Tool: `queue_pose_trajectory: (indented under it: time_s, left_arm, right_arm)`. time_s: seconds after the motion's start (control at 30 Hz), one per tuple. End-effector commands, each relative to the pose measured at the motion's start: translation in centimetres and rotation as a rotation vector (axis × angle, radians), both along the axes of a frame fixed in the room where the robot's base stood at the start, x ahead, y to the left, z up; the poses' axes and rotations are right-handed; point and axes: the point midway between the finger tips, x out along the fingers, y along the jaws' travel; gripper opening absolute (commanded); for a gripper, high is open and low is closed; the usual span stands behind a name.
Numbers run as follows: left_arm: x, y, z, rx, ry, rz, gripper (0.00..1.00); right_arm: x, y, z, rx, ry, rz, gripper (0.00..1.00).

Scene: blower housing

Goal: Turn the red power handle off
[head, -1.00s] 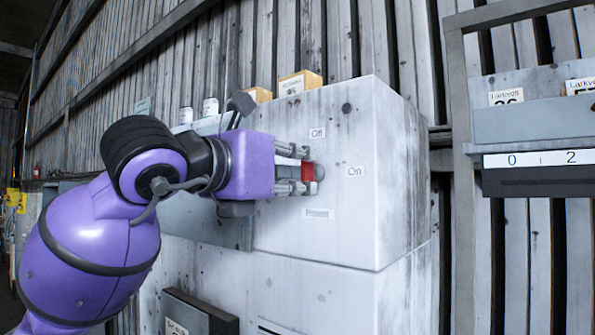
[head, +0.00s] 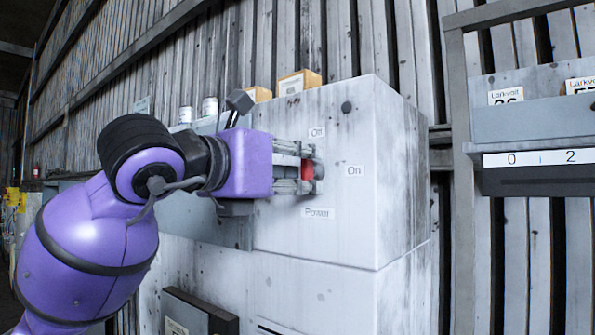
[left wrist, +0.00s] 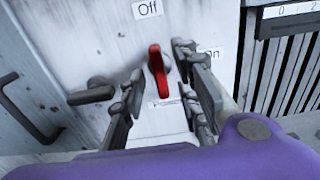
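The red power handle (head: 307,170) is on the front of a white cabinet (head: 350,225). It also shows in the left wrist view (left wrist: 158,72) as a roughly upright red bar below the "Off" label (left wrist: 146,9). The "On" label (head: 354,171) is to its right and the "Power" label (head: 318,213) below it. My left gripper (head: 310,168) is at the panel with its fingers around the handle. In the left wrist view the fingers stand apart on both sides of it, with visible gaps. The fingers partly hide the handle in the head view. My right gripper is out of view.
A dark lever (left wrist: 92,92) sticks out left of the handle in the left wrist view. A grey shelf unit (head: 530,122) stands to the right. Yellow boxes (head: 298,82) and white cans (head: 210,106) are at the back. The cabinet front right of the handle is clear.

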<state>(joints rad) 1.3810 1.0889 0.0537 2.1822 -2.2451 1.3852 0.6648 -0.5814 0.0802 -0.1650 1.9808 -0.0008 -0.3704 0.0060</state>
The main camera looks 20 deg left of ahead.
Motion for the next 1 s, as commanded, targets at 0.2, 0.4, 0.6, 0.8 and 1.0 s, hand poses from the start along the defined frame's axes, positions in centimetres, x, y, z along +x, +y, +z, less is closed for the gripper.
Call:
queue_pose_trajectory:
  time_s: [0.2, 0.4, 0.6, 0.8, 1.0]
  left_arm:
    - [-3.1, 1.2, 0.1, 0.004, -0.004, 0.004, 0.30]
    - [-7.2, 2.7, 0.0, 0.002, -0.003, 0.003, 0.30]
    - [-10.0, 3.7, 0.1, 0.000, -0.002, 0.002, 0.30]
    - [-11.0, 4.0, 0.0, 0.001, 0.000, 0.001, 0.30]
    - [-11.1, 4.0, 0.0, 0.000, 0.000, 0.001, 0.30]
  right_arm:
    - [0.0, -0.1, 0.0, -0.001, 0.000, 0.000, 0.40]
    - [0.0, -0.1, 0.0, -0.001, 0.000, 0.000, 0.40]
    - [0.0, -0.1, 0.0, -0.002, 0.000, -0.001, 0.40]
    - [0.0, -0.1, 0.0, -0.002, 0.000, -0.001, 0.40]
    - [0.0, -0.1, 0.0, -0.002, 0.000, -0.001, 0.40]
